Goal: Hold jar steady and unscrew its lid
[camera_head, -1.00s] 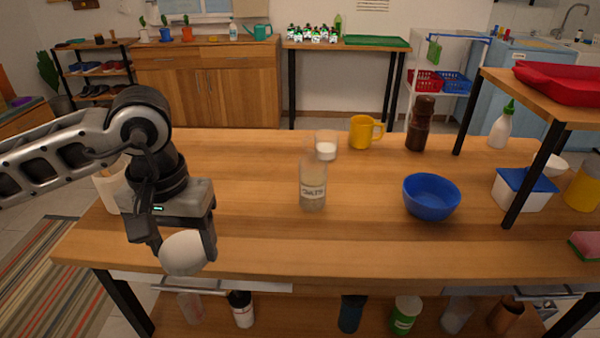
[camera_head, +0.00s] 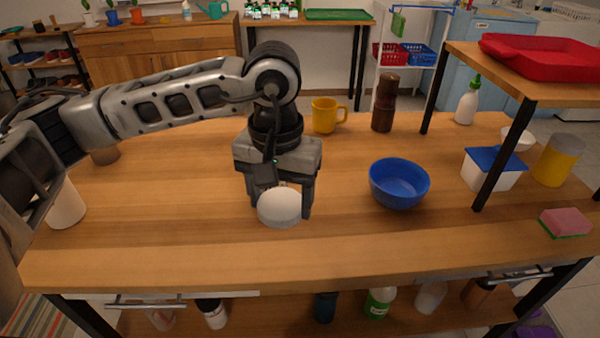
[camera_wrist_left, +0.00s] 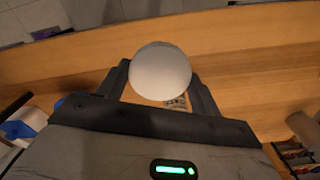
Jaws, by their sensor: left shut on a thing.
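My left gripper (camera_head: 280,206) is over the wooden table (camera_head: 130,250) and shut on a white rounded thing (camera_head: 280,208). I cannot tell for sure whether this is a lid. It also shows between the fingers in the left wrist view (camera_wrist_left: 160,70). In that view part of a lettered label (camera_wrist_left: 175,102), apparently the jar's, shows just below the white thing. The jar itself is hidden in the head view behind my gripper. I cannot tell whether the white thing touches it. My right gripper is not in view.
A blue bowl (camera_head: 399,184) stands to the right of my gripper. A yellow mug (camera_head: 326,115) and a brown mill (camera_head: 384,104) stand behind. A blue-lidded white box (camera_head: 490,172) is by the shelf at right. The table's left front is clear.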

